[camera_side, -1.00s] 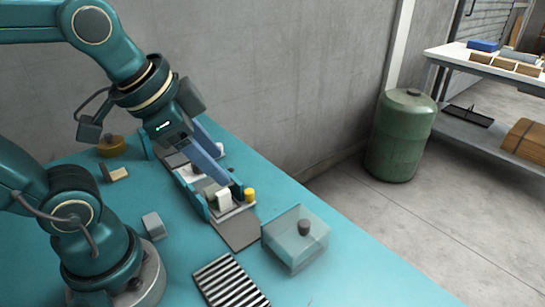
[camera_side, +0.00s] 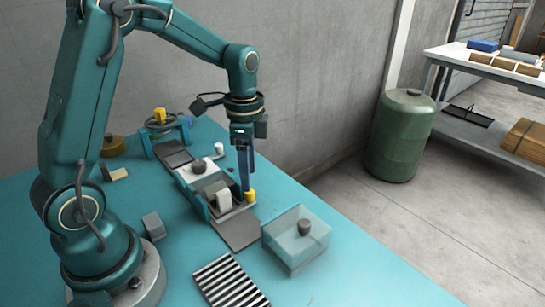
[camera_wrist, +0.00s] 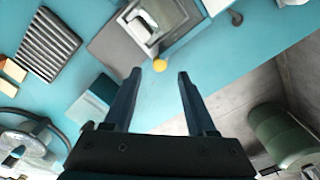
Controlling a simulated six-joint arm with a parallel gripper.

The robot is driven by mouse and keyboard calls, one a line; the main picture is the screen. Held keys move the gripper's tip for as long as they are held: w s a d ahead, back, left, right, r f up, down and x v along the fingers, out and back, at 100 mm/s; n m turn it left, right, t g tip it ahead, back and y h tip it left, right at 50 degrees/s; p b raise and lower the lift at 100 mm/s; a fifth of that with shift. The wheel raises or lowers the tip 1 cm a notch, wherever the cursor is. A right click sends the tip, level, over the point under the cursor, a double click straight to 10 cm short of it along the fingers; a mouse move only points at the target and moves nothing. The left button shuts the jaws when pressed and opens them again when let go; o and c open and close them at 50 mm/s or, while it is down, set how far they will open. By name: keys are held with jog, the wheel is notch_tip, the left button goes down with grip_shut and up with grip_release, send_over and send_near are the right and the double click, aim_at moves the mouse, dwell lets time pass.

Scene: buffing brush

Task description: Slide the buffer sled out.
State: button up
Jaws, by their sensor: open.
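The buffer sled appears to be the pale tray (camera_side: 232,212) at the front end of a teal-sided housing (camera_side: 192,197), with a white curved piece (camera_side: 224,200) on it. A yellow knob (camera_side: 250,196) stands at its right corner. My gripper (camera_side: 246,189) points down at this knob. In the wrist view the open fingers (camera_wrist: 159,74) straddle the yellow knob (camera_wrist: 159,65), which shows between and slightly beyond the tips. Whether either finger touches it I cannot tell. The tray's near edge partly shows in the wrist view.
A clear box (camera_side: 296,240) with a dark knob stands right of the housing. A black-and-white striped pad (camera_side: 231,281) lies in front. A teal frame with a yellow block (camera_side: 160,115) stands behind. A grey block (camera_side: 153,226) sits left.

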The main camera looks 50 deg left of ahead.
jog(key=shift+f, duration=2.25)
grip_shut()
